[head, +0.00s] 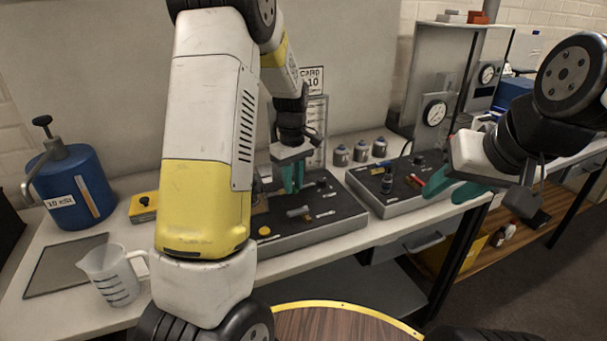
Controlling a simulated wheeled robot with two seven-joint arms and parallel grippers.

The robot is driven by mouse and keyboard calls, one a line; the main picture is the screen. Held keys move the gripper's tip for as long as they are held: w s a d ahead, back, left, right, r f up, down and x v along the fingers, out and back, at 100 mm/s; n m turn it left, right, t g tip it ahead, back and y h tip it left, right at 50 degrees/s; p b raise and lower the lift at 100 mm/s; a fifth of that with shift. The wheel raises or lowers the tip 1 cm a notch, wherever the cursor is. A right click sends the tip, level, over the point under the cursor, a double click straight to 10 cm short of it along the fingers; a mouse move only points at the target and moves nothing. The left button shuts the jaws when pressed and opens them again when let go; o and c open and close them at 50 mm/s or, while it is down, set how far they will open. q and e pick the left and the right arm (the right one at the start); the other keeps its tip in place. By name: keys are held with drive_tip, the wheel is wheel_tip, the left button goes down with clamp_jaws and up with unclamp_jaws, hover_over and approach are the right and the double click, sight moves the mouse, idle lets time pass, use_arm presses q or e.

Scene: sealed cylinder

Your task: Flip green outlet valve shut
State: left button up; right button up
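I cannot make out a green outlet valve; part of the benchtop is behind my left arm and gripper. My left gripper (293,188) has teal fingers that point down over the left dark panel (325,218), close above it or touching. Its fingers look close together, and whether they hold anything is unclear. That panel carries a grey handle (298,212) and a yellow knob (264,231). My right gripper (452,189) is at the right, by the bench's front edge, its teal fingers apart and nothing visible between them. The right panel (392,202) has a red lever (415,180) and dark fittings.
A blue pump tank (78,188), a clear measuring jug (108,272) and a yellow box (143,206) stand at the left. Several small canisters (360,151) are behind the panels. A gauge stand (434,110) rises at the back right. A round wooden top (345,325) is in front.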

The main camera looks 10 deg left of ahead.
use_arm(q)
clamp_jaws()
drive_tip(key=shift+s+a+m, duration=0.15)
drive_tip(key=shift+a+m, duration=0.05)
drive_tip(key=shift+m, duration=0.6)
drive_tip(key=shift+s+a+m, duration=0.15)
drive_tip(key=shift+m, duration=0.65)
drive_tip(key=shift+o, duration=2.3)
unclamp_jaws()
wheel_tip(320, 180, up, 8)
